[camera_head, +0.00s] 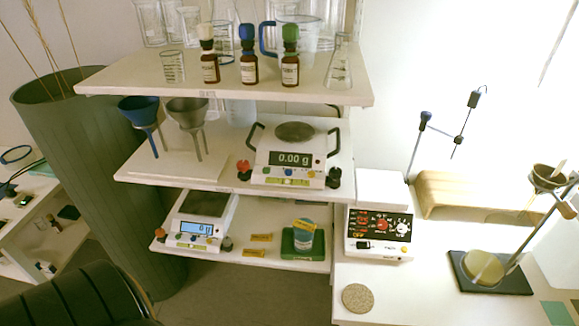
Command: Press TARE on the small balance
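Two balances show in the head view. One (291,171) stands on the middle shelf, with a round grey pan, black side handles and a dark display reading 0.00 g. The other (198,233) stands at the left of the lower shelf, with a grey square pan and a blue display that seems to read 0 g. I cannot tell for sure which one is called the small balance. Both have small coloured buttons on their fronts. The button labels are too small to read, so I cannot pick out TARE. Neither of my grippers is in view.
Brown bottles (249,70) and glassware crowd the top shelf. Two funnels (186,112) stand left of the middle-shelf balance. A green block with a jar (303,239) sits on the lower shelf. A white control box (379,234) and a stand (489,268) are at right.

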